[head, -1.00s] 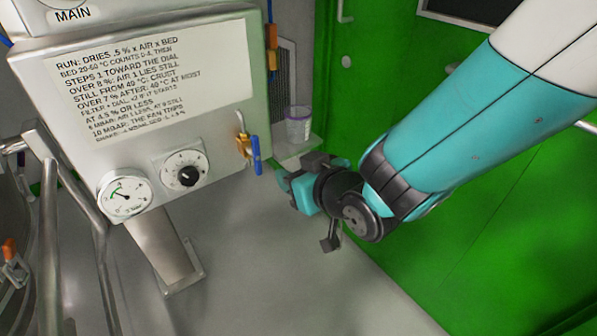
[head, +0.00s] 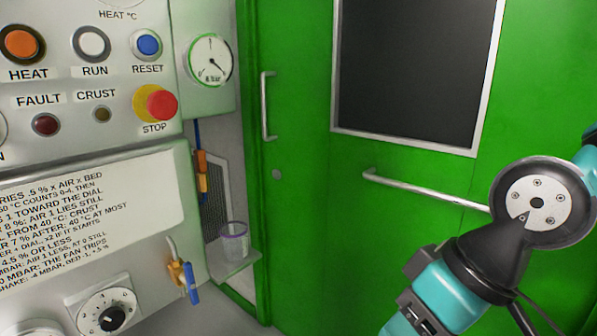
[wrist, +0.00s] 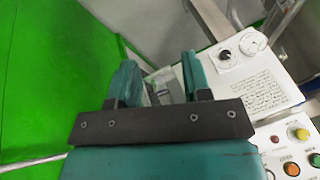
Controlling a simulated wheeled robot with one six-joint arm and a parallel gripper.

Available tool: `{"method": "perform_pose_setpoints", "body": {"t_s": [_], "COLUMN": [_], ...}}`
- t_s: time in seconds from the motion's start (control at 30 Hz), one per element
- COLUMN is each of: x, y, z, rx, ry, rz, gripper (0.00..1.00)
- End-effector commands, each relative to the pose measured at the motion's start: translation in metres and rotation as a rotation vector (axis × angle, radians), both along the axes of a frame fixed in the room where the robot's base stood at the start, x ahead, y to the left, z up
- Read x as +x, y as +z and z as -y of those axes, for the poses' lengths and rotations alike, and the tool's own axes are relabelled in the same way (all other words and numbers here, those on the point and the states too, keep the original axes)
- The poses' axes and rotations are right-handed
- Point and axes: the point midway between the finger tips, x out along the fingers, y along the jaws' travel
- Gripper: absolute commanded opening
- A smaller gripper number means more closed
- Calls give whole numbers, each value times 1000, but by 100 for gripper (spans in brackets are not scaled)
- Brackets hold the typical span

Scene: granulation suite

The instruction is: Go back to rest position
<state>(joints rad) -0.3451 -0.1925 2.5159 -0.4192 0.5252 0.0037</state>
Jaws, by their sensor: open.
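My gripper shows in the wrist view (wrist: 158,80) with its two teal fingers apart and nothing between them that it holds. In the head view my teal and black wrist is at the lower right, in front of the green door, and the fingertips are out of the frame. The control panel (head: 85,75) stands at the left of the head view, apart from my arm. The panel also shows at the right of the wrist view (wrist: 262,92).
A green door (head: 300,215) with a dark window (head: 415,70) and a push bar (head: 425,190) fills the right. A clear cup (head: 234,243) stands on a small ledge (head: 238,265). A blue-handled valve (head: 190,282) sticks out from the panel. A red stop button (head: 161,104) is on the panel.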

Motion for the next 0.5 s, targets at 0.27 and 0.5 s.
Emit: {"method": "perform_pose_setpoints", "body": {"t_s": [0.27, 0.5], "x": [-41, -41], "y": [55, 126], "z": [30, 29], "rx": [-61, -61], "ry": [29, 29], "rz": [-101, -99], "gripper": [45, 45]}}
